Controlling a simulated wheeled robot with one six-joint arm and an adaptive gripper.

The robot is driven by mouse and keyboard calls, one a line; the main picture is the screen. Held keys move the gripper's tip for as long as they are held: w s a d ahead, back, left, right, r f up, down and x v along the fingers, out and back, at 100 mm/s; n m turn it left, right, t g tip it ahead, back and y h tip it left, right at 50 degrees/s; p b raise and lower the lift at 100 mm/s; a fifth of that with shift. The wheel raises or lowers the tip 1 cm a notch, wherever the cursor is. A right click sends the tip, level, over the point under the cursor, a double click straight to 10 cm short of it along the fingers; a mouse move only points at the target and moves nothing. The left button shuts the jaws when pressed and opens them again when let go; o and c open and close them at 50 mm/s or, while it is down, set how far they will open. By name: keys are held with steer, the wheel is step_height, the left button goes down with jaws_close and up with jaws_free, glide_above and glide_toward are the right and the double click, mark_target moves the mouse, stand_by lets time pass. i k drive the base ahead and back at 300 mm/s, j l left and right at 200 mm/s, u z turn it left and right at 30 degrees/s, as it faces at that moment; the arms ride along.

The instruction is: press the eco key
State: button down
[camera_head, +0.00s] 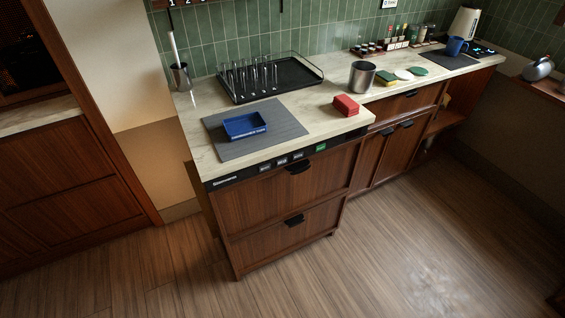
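A black control strip (228,180) runs along the front edge of the counter, above the wooden drawers. It carries a few small grey keys (282,161) and one green key (321,147) at its right part. The lettering on the keys is too small to read, so I cannot tell for certain which is the eco key. No key is visibly pressed or covered. My gripper is not in view.
On the counter above the strip are a grey mat (283,121) with a blue tray (244,126), a red block (346,105), a metal canister (362,78) and a black rack (301,72). The wooden floor (350,265) in front is clear.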

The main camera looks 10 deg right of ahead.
mark_target(284, 160)
steer(key=i+j+u, duration=0.1)
steer(key=u, duration=0.25)
steer(key=i+u, duration=0.35)
steer(key=u, duration=0.35)
steer(key=i, duration=0.05)
